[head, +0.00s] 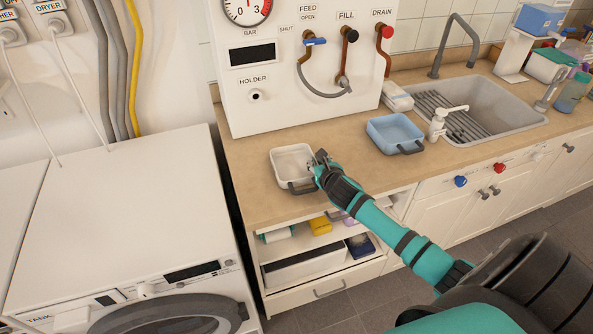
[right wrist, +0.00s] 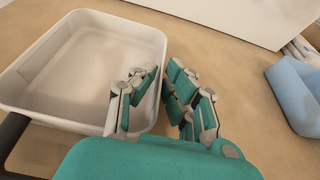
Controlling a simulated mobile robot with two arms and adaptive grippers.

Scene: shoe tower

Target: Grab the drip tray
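A white tray (head: 292,163) with a dark handle on its front side sits on the wooden counter; it looks empty. It fills the left of the right wrist view (right wrist: 70,75). My right gripper (head: 320,160) is at the tray's right side. In the right wrist view its fingers (right wrist: 163,78) are close together with the right wall between them, one inside and one outside. They look shut on that wall. A blue tray (head: 395,131), also with a dark handle, stands further right; its edge shows in the right wrist view (right wrist: 295,92). My left gripper is out of view.
A white panel (head: 300,100) with gauge, pipes and valves stands behind the trays. A sink (head: 480,110) with a soap pump (head: 440,122) is at the right. A white washing machine (head: 120,220) stands left. Open shelves (head: 310,255) lie below the counter. Bare counter surrounds the white tray.

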